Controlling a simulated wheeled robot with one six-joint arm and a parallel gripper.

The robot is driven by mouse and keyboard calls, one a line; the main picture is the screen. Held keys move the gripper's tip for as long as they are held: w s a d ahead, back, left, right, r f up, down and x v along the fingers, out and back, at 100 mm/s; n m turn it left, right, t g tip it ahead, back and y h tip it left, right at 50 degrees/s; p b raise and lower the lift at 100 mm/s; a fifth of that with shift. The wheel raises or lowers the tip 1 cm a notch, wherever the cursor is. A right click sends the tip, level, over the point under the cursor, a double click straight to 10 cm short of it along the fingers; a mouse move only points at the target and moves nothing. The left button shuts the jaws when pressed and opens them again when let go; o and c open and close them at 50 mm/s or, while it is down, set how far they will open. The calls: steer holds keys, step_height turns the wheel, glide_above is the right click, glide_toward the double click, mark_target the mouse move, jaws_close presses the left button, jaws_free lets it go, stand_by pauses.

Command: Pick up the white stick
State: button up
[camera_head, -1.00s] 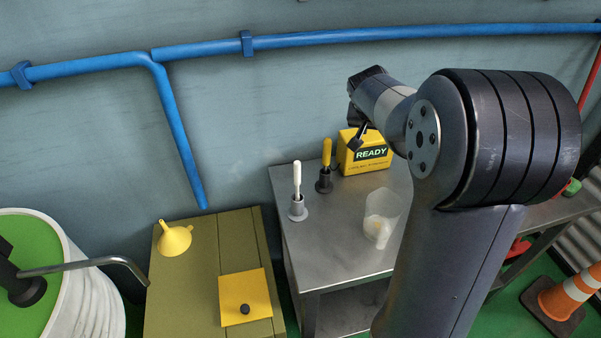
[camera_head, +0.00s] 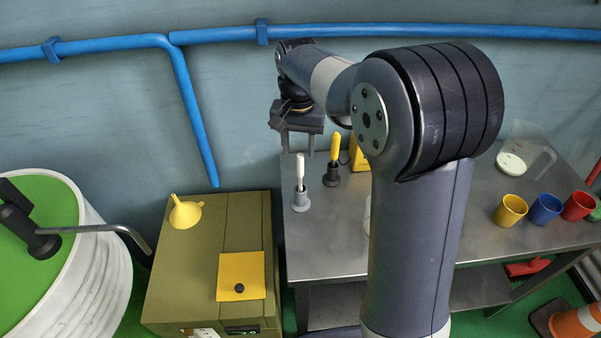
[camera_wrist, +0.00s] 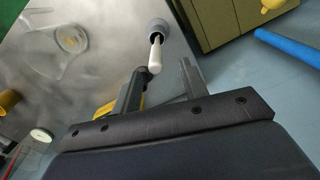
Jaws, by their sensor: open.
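The white stick (camera_head: 300,167) stands upright in a grey holder (camera_head: 301,202) near the left edge of the metal cart top. In the wrist view the white stick (camera_wrist: 155,55) rises from its holder (camera_wrist: 157,26), with its tip toward the camera. My gripper (camera_head: 298,152) hangs just above the stick in the head view. In the wrist view my gripper (camera_wrist: 160,78) is open, and the stick's tip shows between its two fingers and a little beyond them. Nothing is held. I cannot tell the exact height gap between fingers and stick.
A yellow stick (camera_head: 335,147) stands in a dark holder just right of the white one. A yellow box (camera_head: 360,154) is partly hidden behind my arm. Yellow (camera_head: 510,209), blue (camera_head: 545,208) and red (camera_head: 578,205) cups stand to the right. A clear jug (camera_wrist: 72,38) shows in the wrist view.

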mark_target(300, 155)
steer(key=shift+s+d+f, duration=0.1)
steer(key=shift+f, duration=1.3)
steer(key=shift+s+d+f, duration=0.1)
steer(key=shift+f, duration=1.25)
steer(key=shift+c, duration=0.4)
jaws_close()
